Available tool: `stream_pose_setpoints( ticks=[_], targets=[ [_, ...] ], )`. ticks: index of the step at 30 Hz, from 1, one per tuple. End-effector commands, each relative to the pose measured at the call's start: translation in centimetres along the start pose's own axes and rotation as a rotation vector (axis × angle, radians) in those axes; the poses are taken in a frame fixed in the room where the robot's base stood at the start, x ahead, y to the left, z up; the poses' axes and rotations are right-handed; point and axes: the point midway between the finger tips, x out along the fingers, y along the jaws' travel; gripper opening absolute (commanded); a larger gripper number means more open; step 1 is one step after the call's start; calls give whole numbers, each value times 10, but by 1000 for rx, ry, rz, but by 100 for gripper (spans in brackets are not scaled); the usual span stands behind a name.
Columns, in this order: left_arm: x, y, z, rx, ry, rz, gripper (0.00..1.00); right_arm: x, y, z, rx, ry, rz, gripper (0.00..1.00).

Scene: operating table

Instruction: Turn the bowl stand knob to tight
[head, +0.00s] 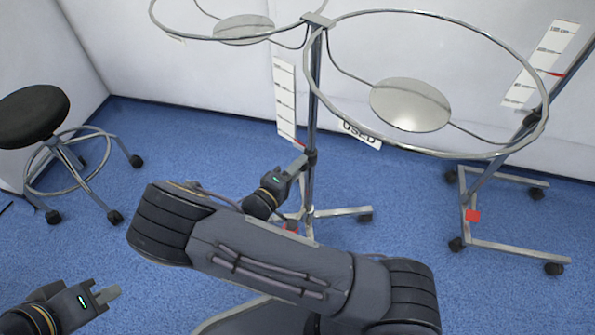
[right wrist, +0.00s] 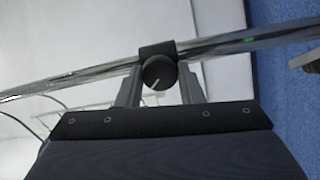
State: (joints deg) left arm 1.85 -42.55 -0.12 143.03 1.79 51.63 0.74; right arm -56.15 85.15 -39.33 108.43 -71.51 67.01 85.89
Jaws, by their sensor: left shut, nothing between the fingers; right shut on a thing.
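The bowl stand (head: 312,90) is a metal pole with two wire ring holders at its top, in the head view. Its dark knob collar sits partway down the pole, at my right gripper (head: 299,162). In the right wrist view the round black knob (right wrist: 158,73) has a light pointer line and lies between the fingers of my right gripper (right wrist: 160,88), which is shut on it. The knob's tight and loose marks cannot be made out. My left gripper (head: 108,296) is shut and empty at the lower left of the head view, well away from the stand.
A second wheeled stand (head: 484,180) with a red tag is at the right. A black stool (head: 33,112) stands at the left. White walls with scale strips (head: 285,98) are behind. Blue floor (head: 150,150) is clear between stool and stand.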

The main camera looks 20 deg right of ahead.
Motion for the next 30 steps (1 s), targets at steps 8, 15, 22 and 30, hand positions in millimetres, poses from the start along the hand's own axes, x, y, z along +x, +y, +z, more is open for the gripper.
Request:
stream_pose_setpoints(
  ticks=[8,15,22,30],
  targets=[
    [18,-8,9,0,0,0,0,0,-3,0,265,1,-1,11],
    [24,-11,12,0,0,0,0,0,-1,1,476,0,-1,11],
    [26,-12,13,0,0,0,0,0,0,1,632,-1,-1,11],
    [27,-12,13,0,0,0,0,0,1,1,736,0,-1,11]
  ],
)
